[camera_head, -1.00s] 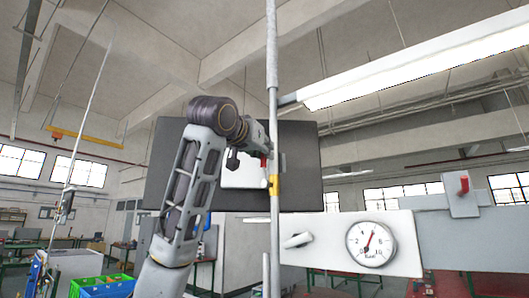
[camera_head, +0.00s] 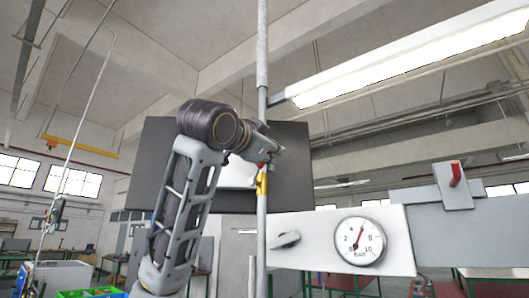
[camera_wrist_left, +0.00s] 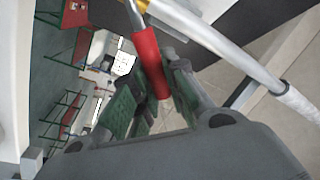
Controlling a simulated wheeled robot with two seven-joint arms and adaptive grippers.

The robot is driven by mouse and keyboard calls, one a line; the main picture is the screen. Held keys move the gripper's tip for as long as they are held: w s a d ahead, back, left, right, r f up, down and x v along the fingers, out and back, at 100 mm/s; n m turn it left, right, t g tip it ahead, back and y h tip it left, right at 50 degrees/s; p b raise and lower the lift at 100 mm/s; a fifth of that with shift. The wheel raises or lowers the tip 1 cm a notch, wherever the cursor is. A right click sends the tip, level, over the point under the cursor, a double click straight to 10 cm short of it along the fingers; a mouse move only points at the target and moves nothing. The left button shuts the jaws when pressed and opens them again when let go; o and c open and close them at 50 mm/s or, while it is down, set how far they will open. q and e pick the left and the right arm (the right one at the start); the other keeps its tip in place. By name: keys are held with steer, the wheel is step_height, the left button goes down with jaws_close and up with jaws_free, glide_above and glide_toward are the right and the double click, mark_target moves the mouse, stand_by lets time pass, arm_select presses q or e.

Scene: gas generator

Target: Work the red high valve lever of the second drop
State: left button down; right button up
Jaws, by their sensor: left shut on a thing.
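The red valve lever (camera_wrist_left: 150,62) shows in the wrist view between the green-padded fingers of my left gripper (camera_wrist_left: 153,82), which is shut on it. The lever runs from the yellow valve, at the top of that view, down between the fingers. In the head view the yellow valve (camera_head: 262,184) sits on an upright grey pipe (camera_head: 262,225). My left gripper (camera_head: 266,155) is at the pipe just above the yellow part. Only a small bit of red shows there; the rest of the lever is hidden. My right gripper is not in view.
A dark panel (camera_head: 292,180) stands behind the pipe and my arm. To the right is a white plate with a pressure gauge (camera_head: 361,241) and a grey handle (camera_head: 287,240). Another red lever (camera_head: 455,174) sits on a grey plate further right. A long lamp (camera_head: 420,55) hangs above.

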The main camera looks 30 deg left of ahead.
arm_select(q)
step_height(320, 180, down, 7)
steer(key=d+m+h+b, duration=0.1)
steer(key=d+m+h, duration=0.1)
steer(key=m, duration=0.8)
steer(key=shift+d+m+t+h+b, duration=0.3)
steer(key=shift+d+m+h, duration=0.1)
steer(key=shift+h, duration=0.2)
steer(key=c, duration=1.4)
jaws_free()
steer(key=shift+s+r, duration=0.1)
steer(key=shift+s, duration=0.15)
steer(key=v, duration=1.1)
steer(key=shift+s, duration=0.4)
